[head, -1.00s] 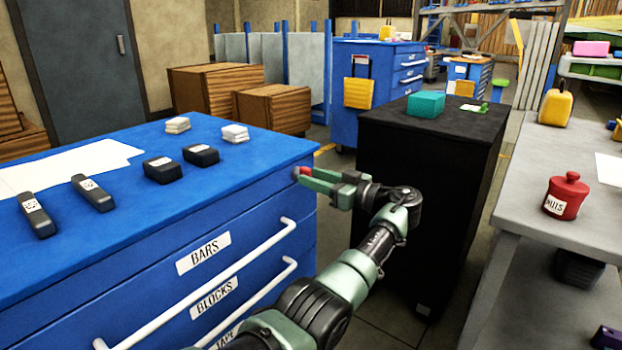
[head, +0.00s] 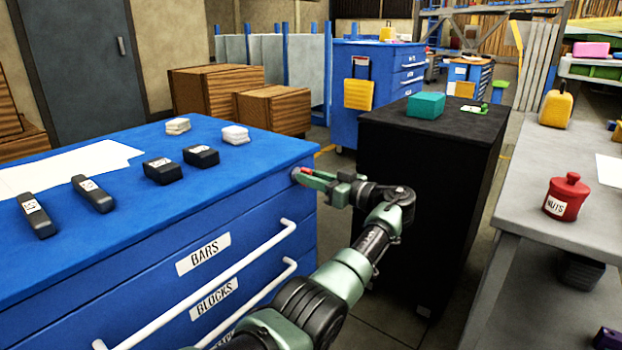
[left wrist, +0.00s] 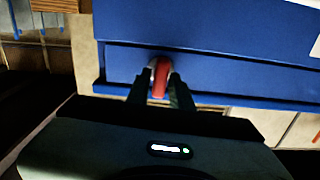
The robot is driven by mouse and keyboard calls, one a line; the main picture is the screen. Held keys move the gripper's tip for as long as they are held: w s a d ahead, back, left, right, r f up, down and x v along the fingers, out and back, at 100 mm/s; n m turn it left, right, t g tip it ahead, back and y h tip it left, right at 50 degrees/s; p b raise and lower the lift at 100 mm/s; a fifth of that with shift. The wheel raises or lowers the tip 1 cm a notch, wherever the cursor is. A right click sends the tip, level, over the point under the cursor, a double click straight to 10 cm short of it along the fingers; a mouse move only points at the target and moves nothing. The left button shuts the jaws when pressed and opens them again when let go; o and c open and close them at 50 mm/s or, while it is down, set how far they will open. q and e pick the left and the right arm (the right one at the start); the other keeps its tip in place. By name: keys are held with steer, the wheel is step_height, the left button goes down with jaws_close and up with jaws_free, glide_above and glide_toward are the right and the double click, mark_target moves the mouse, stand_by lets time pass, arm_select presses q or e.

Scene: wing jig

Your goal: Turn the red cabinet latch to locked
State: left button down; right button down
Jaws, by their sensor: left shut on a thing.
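The red cabinet latch (left wrist: 160,78) is on the blue front of the cabinet, near its top right corner. In the left wrist view it stands nearly upright, tilted slightly, between my two fingertips. My left gripper (left wrist: 158,88) is shut on it. In the head view my left gripper (head: 304,177) reaches the corner of the blue cabinet (head: 262,192), and only a little red of the latch (head: 304,170) shows past the fingers. My right gripper is not in view.
On the cabinet top lie black blocks (head: 164,171), black bars (head: 92,194), white blocks (head: 235,134) and paper. A black cabinet (head: 420,180) stands close to the right of my left arm. A grey bench (head: 540,205) with a red jar (head: 566,197) is farther right.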

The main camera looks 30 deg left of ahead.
arm_select(q)
steer(key=shift+w+f+m+p, duration=0.1)
steer(key=shift+m+p, duration=0.65)
steer(key=shift+m, duration=2.1)
steer(key=shift+w+f+m+p, duration=0.15)
steer(key=shift+m+p, duration=0.6)
steer(key=shift+m, duration=2.15)
steer(key=shift+f+m+p, duration=0.1)
steer(key=shift+m+p, duration=0.65)
steer(key=shift+m, duration=2.1)
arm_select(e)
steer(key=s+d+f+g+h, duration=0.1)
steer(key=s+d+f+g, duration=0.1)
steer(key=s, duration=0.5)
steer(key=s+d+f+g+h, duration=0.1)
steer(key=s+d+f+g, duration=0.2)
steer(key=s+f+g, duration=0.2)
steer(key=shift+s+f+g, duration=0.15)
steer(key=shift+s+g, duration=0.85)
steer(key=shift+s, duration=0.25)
arm_select(q)
steer(key=c, duration=1.4)
jaws_free()
steer(key=shift+d, duration=0.1)
